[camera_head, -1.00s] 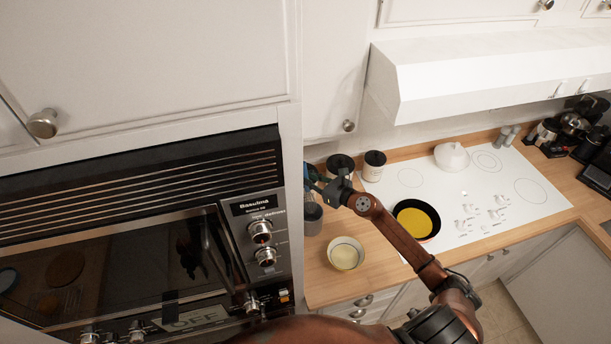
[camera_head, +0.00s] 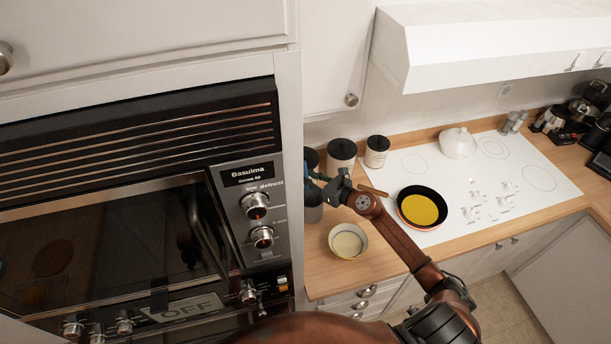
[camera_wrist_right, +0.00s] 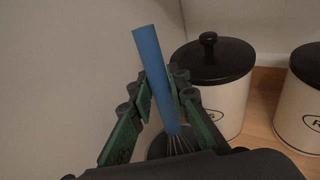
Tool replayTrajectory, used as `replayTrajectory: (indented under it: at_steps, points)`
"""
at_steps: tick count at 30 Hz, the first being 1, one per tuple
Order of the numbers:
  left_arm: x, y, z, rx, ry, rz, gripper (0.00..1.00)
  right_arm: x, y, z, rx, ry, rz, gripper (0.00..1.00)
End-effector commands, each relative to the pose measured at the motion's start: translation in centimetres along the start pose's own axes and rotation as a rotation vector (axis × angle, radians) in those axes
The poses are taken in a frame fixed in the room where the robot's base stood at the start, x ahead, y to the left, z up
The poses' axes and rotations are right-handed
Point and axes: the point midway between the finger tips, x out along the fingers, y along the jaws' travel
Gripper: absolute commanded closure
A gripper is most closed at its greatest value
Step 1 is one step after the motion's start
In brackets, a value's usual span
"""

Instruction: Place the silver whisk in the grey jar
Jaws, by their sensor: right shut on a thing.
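My right gripper (camera_head: 320,182) is shut on the whisk, which has a blue handle (camera_wrist_right: 152,70) and thin silver wires (camera_wrist_right: 178,145). In the right wrist view the handle stands up between the green fingers, slightly tilted, with the wires pointing down. The grey jar (camera_head: 313,212) stands on the counter beside the oven, partly hidden by the gripper. A dark round shape, seemingly the jar's rim (camera_wrist_right: 156,146), shows behind the wires. I cannot tell whether the wires are above or inside it. My left gripper is not in view.
White canisters with black lids (camera_head: 342,150) (camera_head: 377,152) stand behind the gripper. A bowl (camera_head: 348,241) sits in front on the wooden counter. A pan with yellow contents (camera_head: 420,208) is on the white cooktop (camera_head: 500,190). The wall oven (camera_head: 150,220) closes off the left.

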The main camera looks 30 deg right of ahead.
Motion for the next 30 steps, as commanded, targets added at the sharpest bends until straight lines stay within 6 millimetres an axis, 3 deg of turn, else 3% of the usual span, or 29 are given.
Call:
replayTrajectory:
  at_steps: [6, 7, 15, 30]
  points:
    - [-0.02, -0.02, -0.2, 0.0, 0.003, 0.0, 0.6, -0.01, -0.02, 0.04, 0.0, 0.0, 0.0, 1.0]
    - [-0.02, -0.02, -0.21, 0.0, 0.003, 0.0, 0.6, -0.01, -0.02, 0.02, 0.0, 0.0, 0.0, 0.83]
    - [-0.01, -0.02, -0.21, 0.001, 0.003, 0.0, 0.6, -0.01, -0.01, 0.01, 0.0, 0.0, 0.0, 0.65]
    - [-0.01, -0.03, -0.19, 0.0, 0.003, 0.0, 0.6, 0.0, -0.02, 0.01, 0.0, 0.0, 0.0, 0.63]
